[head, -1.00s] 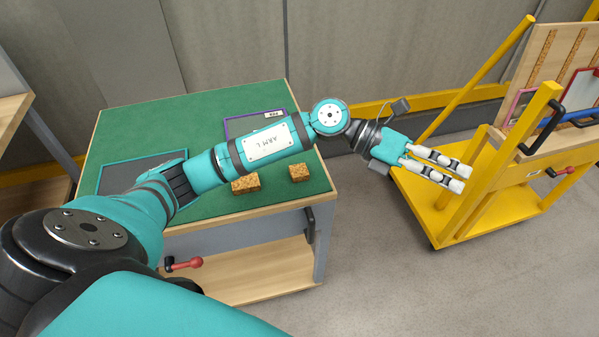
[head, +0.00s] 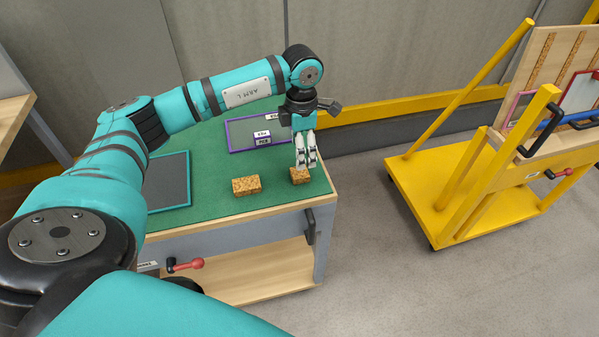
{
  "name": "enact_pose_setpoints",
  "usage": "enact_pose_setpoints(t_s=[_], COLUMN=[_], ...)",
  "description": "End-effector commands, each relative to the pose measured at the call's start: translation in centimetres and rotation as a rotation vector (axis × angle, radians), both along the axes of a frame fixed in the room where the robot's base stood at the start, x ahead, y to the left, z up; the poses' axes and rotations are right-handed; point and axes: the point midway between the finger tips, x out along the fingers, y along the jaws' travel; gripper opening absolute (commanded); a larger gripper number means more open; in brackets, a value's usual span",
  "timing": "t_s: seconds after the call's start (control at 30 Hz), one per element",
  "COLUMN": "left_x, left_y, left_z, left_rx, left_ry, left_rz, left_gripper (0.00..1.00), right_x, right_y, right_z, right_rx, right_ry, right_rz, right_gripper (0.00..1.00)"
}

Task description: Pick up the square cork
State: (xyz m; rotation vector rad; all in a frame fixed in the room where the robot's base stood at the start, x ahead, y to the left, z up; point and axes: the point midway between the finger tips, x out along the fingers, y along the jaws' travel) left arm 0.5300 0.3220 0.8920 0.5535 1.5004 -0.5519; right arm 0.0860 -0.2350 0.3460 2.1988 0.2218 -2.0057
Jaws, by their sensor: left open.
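The square cork (head: 299,177) is a small speckled brown block near the right front corner of the green table top. My left gripper (head: 306,166) points down right over it, and its pale fingers hide the cork's upper part. The gripper is open; I cannot tell whether the fingers touch the cork or stand around it. A longer, rectangular cork (head: 246,186) lies just to the left of it, clear of the gripper. My right gripper is not in view.
The green table top (head: 222,199) also bears a purple-framed tray (head: 236,136) behind and a teal-framed dark tray (head: 168,184) at left. A yellow cart (head: 425,183) stands apart at right. Bare floor lies between.

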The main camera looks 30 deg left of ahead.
Motion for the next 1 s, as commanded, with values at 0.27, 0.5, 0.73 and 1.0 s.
enact_pose_setpoints(t_s=[0.27, 0.5, 0.73, 1.0], left_x=[0.0, -0.2, -0.1, 0.0], left_y=[0.0, 0.4, 0.3, 0.3], left_z=[-2.9, -5.8, -8.0, -8.0], left_rx=[-0.001, -0.001, -0.004, -0.003], left_ry=[0.000, 0.005, -0.002, -0.002], left_rz=[0.000, 0.000, 0.000, -0.001], left_gripper=[0.70, 0.70, 0.70, 0.61], right_x=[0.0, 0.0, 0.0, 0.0], right_y=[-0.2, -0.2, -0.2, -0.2], right_z=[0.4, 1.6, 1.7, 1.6], right_rx=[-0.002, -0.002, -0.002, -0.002], right_ry=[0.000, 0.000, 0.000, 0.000], right_rz=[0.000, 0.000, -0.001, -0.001], right_gripper=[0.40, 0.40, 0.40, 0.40])
